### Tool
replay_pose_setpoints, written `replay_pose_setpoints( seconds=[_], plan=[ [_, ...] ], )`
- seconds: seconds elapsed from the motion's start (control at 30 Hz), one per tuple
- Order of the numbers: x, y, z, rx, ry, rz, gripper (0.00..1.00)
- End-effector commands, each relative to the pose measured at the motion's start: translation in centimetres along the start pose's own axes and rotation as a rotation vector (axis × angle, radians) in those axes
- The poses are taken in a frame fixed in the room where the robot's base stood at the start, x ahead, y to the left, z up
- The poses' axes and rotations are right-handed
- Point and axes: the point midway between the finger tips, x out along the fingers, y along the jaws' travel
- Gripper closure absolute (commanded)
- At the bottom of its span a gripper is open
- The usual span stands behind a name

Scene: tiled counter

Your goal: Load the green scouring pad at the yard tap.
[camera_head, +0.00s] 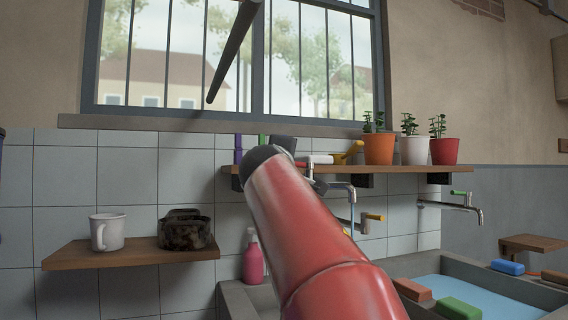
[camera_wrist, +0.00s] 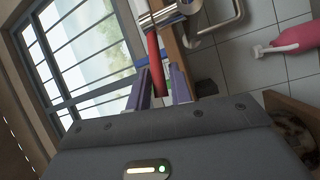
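The green scouring pad (camera_head: 458,308) lies at the near edge of the sink in the head view, at the bottom of the picture. Three taps show on the wall: one with a red handle (camera_head: 318,160), one with a yellow handle (camera_head: 371,217) and one with a green handle (camera_head: 461,194). I cannot tell which is the yard tap. My gripper (camera_wrist: 161,90) shows purple fingers standing apart in the wrist view, up near the wall shelf and far from the pad. A red bar shows between or beyond the fingers; contact is unclear. In the head view my red arm mostly hides the gripper.
An orange-brown block (camera_head: 412,290) and a blue block (camera_head: 508,267) lie on the rim of the water-filled sink (camera_head: 427,264). Potted plants stand on the wall shelf (camera_head: 405,169). A pink bottle (camera_head: 253,260), white mug (camera_head: 107,232) and dark tin (camera_head: 185,230) are to the left.

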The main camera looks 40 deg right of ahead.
Motion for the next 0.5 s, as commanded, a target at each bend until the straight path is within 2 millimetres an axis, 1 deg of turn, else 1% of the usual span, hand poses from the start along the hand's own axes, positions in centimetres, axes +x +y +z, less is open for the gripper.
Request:
replay_pose_setpoints(
  seconds=[0.03,0.1,0.37,0.5],
  plan=[
    [0.0,0.0,0.0,0.000,0.000,0.000,0.72],
    [0.0,0.0,0.0,0.000,0.000,0.000,0.66],
    [-0.1,0.0,0.0,0.000,0.000,0.001,0.66],
    [-1.4,-0.2,0.1,0.001,0.000,0.001,0.66]
  ],
)
